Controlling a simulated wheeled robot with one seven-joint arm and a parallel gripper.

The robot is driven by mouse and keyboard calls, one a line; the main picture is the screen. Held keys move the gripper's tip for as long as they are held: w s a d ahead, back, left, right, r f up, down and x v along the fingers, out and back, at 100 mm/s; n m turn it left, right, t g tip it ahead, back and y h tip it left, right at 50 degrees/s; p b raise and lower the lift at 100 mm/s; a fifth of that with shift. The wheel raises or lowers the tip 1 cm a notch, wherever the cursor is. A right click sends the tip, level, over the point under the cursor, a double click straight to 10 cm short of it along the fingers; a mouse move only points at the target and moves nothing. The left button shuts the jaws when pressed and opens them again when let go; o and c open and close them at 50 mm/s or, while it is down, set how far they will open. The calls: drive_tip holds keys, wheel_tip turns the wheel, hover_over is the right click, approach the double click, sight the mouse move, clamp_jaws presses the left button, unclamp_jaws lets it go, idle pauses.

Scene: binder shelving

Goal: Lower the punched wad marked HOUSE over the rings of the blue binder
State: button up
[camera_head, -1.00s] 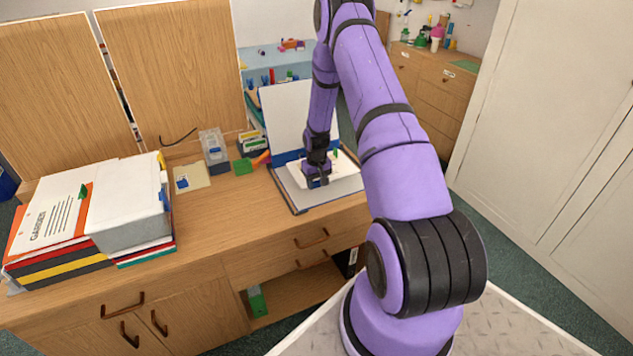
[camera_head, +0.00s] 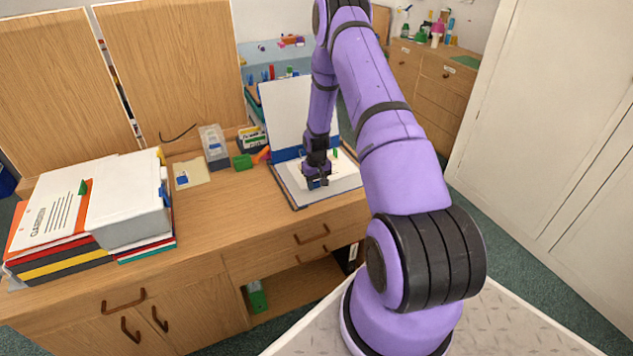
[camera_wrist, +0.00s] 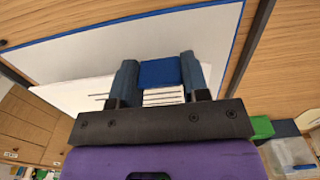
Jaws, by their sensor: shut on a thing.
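The blue binder (camera_head: 299,204) lies open on the desk, its white-lined cover (camera_head: 287,108) standing up at the back. My gripper (camera_head: 318,183) is over the binder's flat half, shut on a white wad of paper (camera_head: 297,170). In the wrist view my gripper (camera_wrist: 159,76) has a blue block or tab (camera_wrist: 159,73) between its fingers, at the edge of the wad (camera_wrist: 85,95), which bears dark printed lines. The marked word is not legible. The binder's white inner face with a blue edge (camera_wrist: 140,38) lies beyond. The rings and the wad's holes are hidden, so I cannot tell if they meet.
A tall stack of binders and wads (camera_head: 95,215), one marked GARDEN, stands at the left of the desk. A clear box (camera_head: 213,147), a green block (camera_head: 242,162) and a tan card (camera_head: 191,174) lie left of the binder. The desk front between is clear.

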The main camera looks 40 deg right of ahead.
drive_tip(key=shift+f, duration=1.55)
drive_tip(key=o, duration=0.9)
drive_tip(key=shift+r, duration=0.1)
drive_tip(key=shift+r, duration=2.95)
